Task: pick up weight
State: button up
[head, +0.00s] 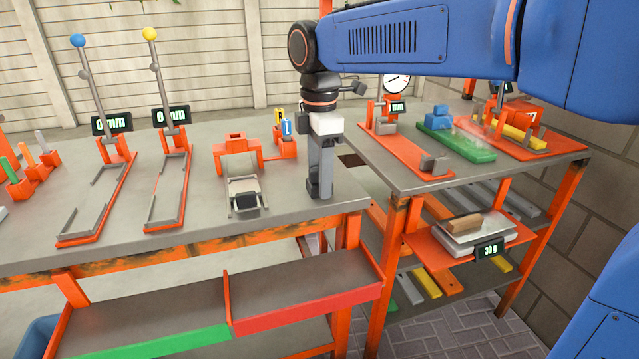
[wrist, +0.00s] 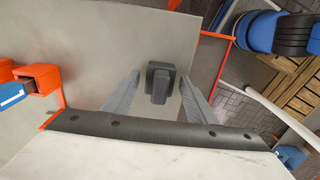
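The weight is a small dark grey block (wrist: 160,82) standing on the grey tabletop. In the wrist view it sits between the two fingertips of my gripper (wrist: 161,76), with a narrow gap on each side. In the head view my gripper (head: 320,186) points straight down at the right end of the long table, with its tips close to the tabletop. The weight (head: 313,188) shows there as a dark patch at the fingertips, partly hidden by them. My gripper is open, and I see no contact with the weight.
An orange fixture (head: 238,155) with a metal cradle stands left of my gripper. A scale (head: 478,236) bearing a brown block reads 30 g on the right shelf. The table's right edge is close.

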grip_shut()
jog(key=shift+r, duration=0.1)
